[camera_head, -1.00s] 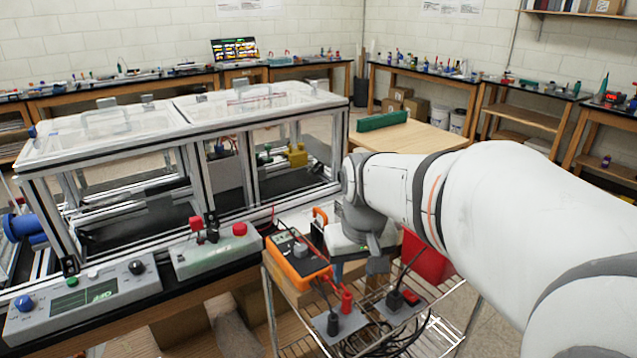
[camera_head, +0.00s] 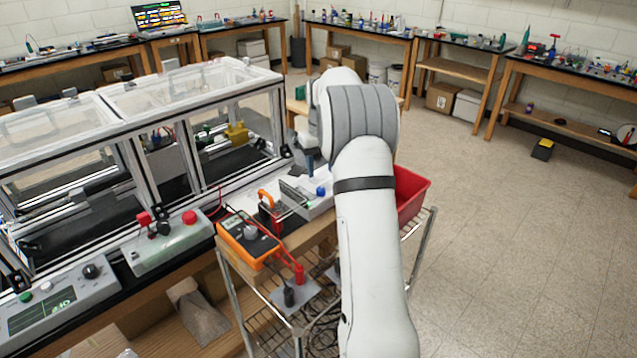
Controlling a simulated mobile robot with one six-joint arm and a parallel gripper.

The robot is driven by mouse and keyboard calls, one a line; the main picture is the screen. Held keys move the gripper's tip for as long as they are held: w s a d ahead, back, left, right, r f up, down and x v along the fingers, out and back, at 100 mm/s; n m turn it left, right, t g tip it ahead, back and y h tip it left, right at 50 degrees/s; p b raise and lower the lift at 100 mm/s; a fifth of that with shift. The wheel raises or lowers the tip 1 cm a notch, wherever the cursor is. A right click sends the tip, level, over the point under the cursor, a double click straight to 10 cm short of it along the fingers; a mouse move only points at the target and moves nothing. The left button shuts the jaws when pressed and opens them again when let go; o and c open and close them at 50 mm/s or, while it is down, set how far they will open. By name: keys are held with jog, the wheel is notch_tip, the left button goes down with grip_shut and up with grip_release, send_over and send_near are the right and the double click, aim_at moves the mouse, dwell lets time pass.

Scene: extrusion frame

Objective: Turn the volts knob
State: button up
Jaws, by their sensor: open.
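A small grey box (camera_head: 305,203) with a dark panel and a blue knob (camera_head: 320,190) stands on the cart beside the bench. A control panel (camera_head: 62,303) with a green lit display and a black knob (camera_head: 90,271) lies at the lower left. No label is legible, so I cannot tell which knob is the volts knob. My gripper (camera_head: 309,166) is partly hidden by my arm, just above the back of the grey box and near the blue knob. It is open, and no object shows in it. I cannot tell whether it touches the box.
An orange multimeter (camera_head: 247,239) with red and black leads sits on the cart's near left. A red bin (camera_head: 410,193) is right of my arm. The framed enclosure (camera_head: 132,138) stands at the left. Open floor (camera_head: 520,230) lies to the right.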

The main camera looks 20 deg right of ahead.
aim_at(320, 189)
notch_tip(320, 189, down, 7)
jog(key=shift+r+p, duration=0.15)
jog(key=shift+p, duration=0.4)
jog(key=c, duration=0.9)
jog(key=shift+a, duration=0.4)
jog(key=shift+c, duration=0.5)
jog(key=shift+d, duration=0.3)
